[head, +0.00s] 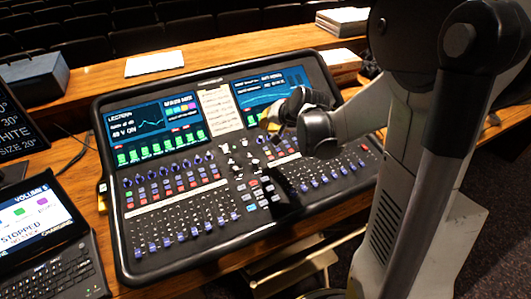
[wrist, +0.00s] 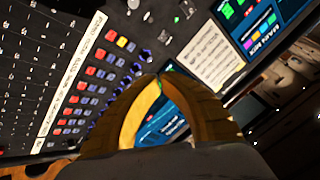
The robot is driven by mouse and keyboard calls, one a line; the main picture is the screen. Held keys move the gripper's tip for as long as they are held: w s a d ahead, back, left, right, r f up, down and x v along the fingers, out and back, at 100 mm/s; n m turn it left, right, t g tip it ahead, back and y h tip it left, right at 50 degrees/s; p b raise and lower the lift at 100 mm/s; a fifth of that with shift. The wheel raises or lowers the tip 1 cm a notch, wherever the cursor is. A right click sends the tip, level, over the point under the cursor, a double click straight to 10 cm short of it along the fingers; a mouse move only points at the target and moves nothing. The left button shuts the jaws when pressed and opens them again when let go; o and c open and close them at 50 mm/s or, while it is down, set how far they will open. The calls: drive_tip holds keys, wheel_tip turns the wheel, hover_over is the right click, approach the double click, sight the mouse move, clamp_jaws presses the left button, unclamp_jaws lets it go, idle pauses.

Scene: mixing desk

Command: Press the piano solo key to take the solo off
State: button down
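The mixing desk (head: 228,236) stands on the wooden counter, with rows of small coloured keys (head: 172,193) under its left screen. In the wrist view, red and blue keys (wrist: 86,86) run beside a pale name strip (wrist: 70,90), with a yellow key (wrist: 122,41) near the top end.
The left screen (head: 155,128) and right screen (head: 268,92) stand at the desk's back, with a paper sheet (head: 220,110) between them. A laptop (head: 50,245) is at the left. Books (head: 342,20) and another paper (head: 154,63) lie on the back ledge.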

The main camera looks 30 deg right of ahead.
sight(263, 148)
drive_tip(key=f+b, duration=0.2)
drive_tip(key=f, duration=0.1)
drive_tip(key=f+b, duration=0.2)
drive_tip(key=f, duration=0.1)
drive_tip(key=w+f+b, duration=0.1)
drive_tip(key=f+b, duration=0.1)
drive_tip(key=b, duration=0.1)
drive_tip(key=shift+a+f, duration=0.1)
drive_tip(key=shift+f, duration=0.3)
drive_tip(key=shift+f, duration=0.1)
idle(1.0)
drive_tip(key=shift+f+b, duration=0.3)
drive_tip(key=shift+b, duration=0.15)
drive_tip(key=shift+f, duration=0.25)
idle(0.3)
drive_tip(key=shift+r, duration=0.1)
drive_tip(key=shift+r+p, duration=0.3)
drive_tip(key=shift+r, duration=0.3)
